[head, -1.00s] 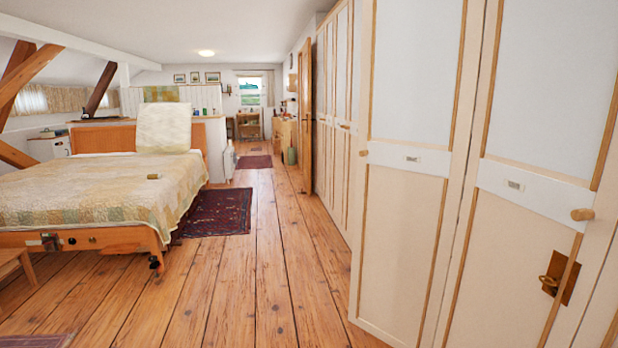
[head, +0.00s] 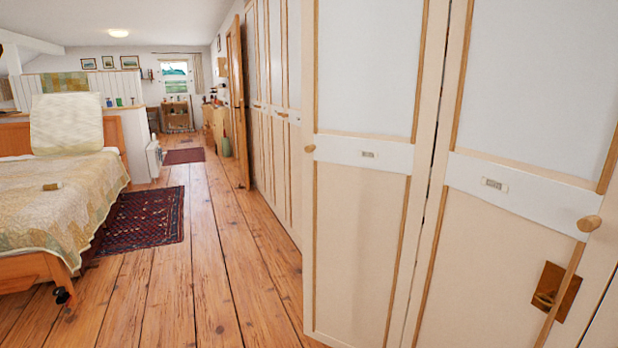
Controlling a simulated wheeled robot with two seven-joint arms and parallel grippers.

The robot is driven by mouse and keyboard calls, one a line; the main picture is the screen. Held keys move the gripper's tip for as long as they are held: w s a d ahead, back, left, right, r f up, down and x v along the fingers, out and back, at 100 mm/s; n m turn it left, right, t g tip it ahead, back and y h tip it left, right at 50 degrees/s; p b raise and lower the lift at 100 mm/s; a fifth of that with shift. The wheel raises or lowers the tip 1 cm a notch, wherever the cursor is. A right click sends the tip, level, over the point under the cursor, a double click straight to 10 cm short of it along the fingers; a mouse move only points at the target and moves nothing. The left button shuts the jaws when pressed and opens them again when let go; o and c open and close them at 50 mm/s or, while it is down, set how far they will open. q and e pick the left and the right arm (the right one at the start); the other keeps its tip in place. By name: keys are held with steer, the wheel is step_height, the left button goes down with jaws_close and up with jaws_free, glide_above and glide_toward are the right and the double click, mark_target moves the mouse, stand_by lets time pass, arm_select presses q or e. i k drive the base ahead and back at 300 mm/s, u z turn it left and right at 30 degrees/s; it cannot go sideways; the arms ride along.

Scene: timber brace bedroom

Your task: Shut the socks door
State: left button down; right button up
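A cream wardrobe door (head: 365,180) with a pale upper panel stands swung out into the room at the middle right. It has a small round wooden knob (head: 310,148) at its left edge and a small label (head: 368,154) on its white band, too small to read. Beside it on the right is another wardrobe door (head: 510,215) with a label (head: 494,184), a wooden knob (head: 589,223) and a brass lock plate (head: 555,290). I cannot tell from the labels which one is the socks door. Neither of my grippers shows.
More wardrobe doors (head: 270,110) run along the right wall beyond. A bed (head: 60,200) stands at the left with a dark red rug (head: 145,217) beside it. The plank floor (head: 205,265) between bed and wardrobe is clear.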

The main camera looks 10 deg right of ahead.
mark_target(372, 73)
steer(key=z, duration=0.65)
steer(key=i, duration=0.9)
steer(key=z, duration=0.85)
